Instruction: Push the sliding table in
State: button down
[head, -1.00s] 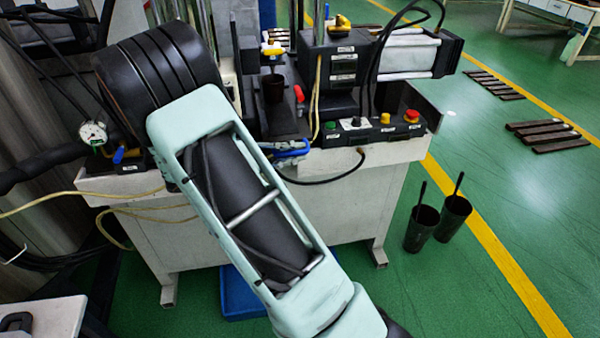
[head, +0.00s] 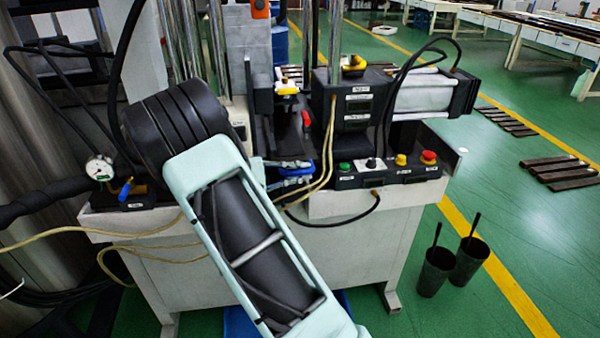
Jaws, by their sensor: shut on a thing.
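The dark sliding table (head: 288,143) lies between the machine's posts and the black control box, under a unit with a yellow top (head: 287,88). A small red handle (head: 306,118) stands at its right side. At its front is a blue handle (head: 297,172). The silver fingers of my gripper (head: 288,164) show just right of my pale green arm link and are closed at the blue handle. The rest of my gripper and the table's left part are hidden behind my arm.
The control box (head: 385,172) with coloured buttons sits right of the table on the white machine base (head: 365,235). Yellow hoses and a black cable hang close to my gripper. Two black cups (head: 437,272) stand on the green floor at right.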

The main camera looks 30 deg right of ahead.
jog(key=c, duration=2)
grip_release()
jog(key=shift+o, duration=0.2)
jog(key=shift+a, duration=0.15)
jog(key=v, duration=1.1)
jog(key=shift+a, duration=0.4)
